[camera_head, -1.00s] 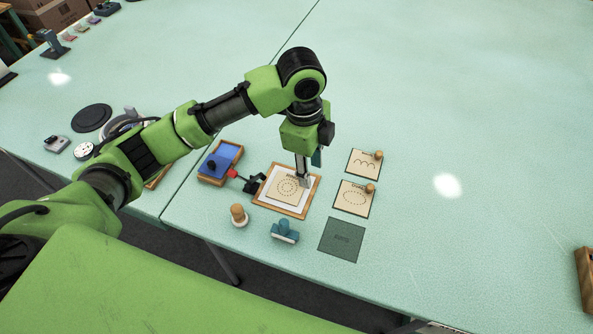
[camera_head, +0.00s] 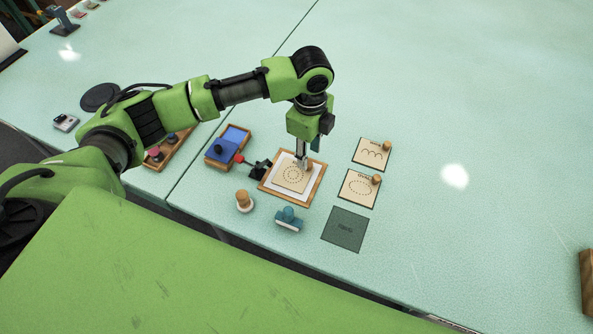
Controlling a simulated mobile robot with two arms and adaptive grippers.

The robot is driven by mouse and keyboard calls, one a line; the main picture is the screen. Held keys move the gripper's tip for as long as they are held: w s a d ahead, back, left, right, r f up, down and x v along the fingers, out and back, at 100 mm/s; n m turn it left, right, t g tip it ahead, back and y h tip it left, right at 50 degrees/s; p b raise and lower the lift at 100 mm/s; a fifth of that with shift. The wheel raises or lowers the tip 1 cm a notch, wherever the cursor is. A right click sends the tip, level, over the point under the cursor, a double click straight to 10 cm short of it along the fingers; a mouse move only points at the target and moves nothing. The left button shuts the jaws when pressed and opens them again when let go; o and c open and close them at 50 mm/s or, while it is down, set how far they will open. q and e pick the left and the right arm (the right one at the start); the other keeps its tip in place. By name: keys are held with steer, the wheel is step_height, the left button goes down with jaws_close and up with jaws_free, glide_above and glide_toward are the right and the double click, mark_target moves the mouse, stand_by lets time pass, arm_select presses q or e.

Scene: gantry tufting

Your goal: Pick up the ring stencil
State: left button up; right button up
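The ring stencil (camera_head: 292,178) is a tan card with dotted concentric rings. It lies on white paper inside a wooden frame (camera_head: 264,188). A small wooden knob (camera_head: 309,167) shows at its upper right. My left gripper (camera_head: 302,163) points down at the stencil's upper edge, with its silver fingers right by the knob. The fingers are too small and edge-on to tell whether they are open or shut, or whether they touch the knob. My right gripper is not in view.
Two knobbed stencils (camera_head: 372,153) (camera_head: 356,190) and a dark green square (camera_head: 345,229) lie to the right. A wooden stamp (camera_head: 244,201), a blue stamp (camera_head: 289,219) and a blue ink pad tray (camera_head: 236,138) surround the frame. The table's right side is mostly clear.

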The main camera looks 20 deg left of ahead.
mark_target(309, 163)
arm_select(q)
step_height(309, 163, down, 5)
steer(key=shift+d+r+p, duration=0.1)
steer(key=shift+r+p, duration=0.1)
steer(key=shift+p, duration=0.25)
steer(key=shift+c, duration=0.3)
jaws_close()
